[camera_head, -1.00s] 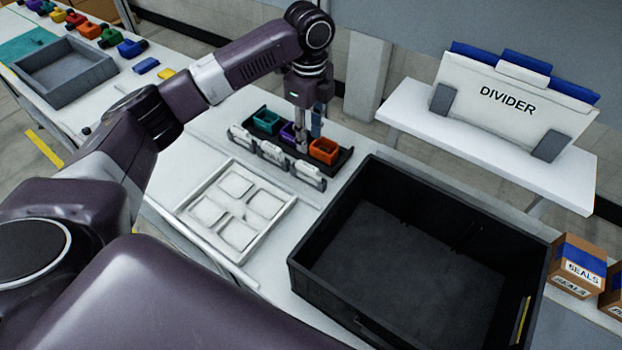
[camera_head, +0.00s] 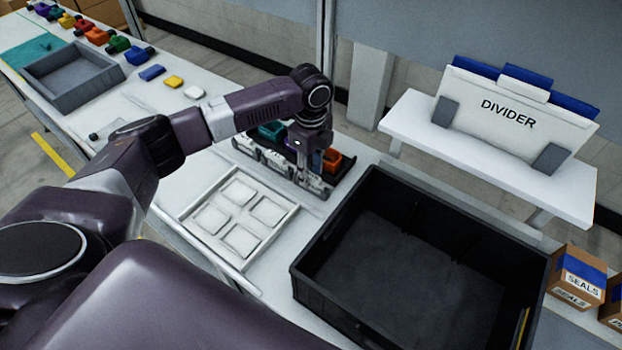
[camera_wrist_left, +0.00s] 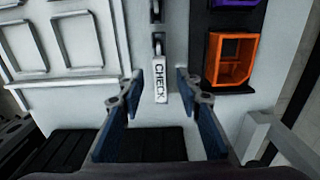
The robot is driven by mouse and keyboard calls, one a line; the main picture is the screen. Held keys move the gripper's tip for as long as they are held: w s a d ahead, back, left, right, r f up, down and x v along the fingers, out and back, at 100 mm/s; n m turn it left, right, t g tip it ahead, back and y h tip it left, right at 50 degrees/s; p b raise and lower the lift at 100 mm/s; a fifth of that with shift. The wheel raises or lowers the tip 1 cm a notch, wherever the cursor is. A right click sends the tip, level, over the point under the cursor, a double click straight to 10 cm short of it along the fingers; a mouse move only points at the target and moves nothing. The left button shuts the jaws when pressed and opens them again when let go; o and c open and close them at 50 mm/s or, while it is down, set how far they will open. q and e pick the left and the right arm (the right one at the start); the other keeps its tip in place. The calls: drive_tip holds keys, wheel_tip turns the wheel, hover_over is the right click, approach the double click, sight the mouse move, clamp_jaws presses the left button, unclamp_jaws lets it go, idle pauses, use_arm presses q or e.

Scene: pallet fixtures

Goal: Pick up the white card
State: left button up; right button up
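A white card marked CHECK (camera_wrist_left: 160,82) stands upright in the left wrist view, between my left gripper's blue-padded fingers (camera_wrist_left: 169,84). The fingers are open, with a gap on both sides of the card. In the head view the left gripper (camera_head: 304,178) is down at the row of white cards (camera_head: 273,162) in front of the black tray, and it hides part of them. A separate small white piece (camera_head: 195,92) lies flat on the table beyond my forearm. My right gripper is not in view.
Teal (camera_head: 271,131) and orange (camera_head: 332,160) bins stand just behind the cards. A white tray with square recesses (camera_head: 200,233) lies to the left. A large black crate (camera_head: 335,240) stands to the right. A DIVIDER panel (camera_head: 505,115) stands on a side table.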

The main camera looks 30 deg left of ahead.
use_arm(q)
clamp_jaws()
drive_tip(key=shift+r, duration=0.1)
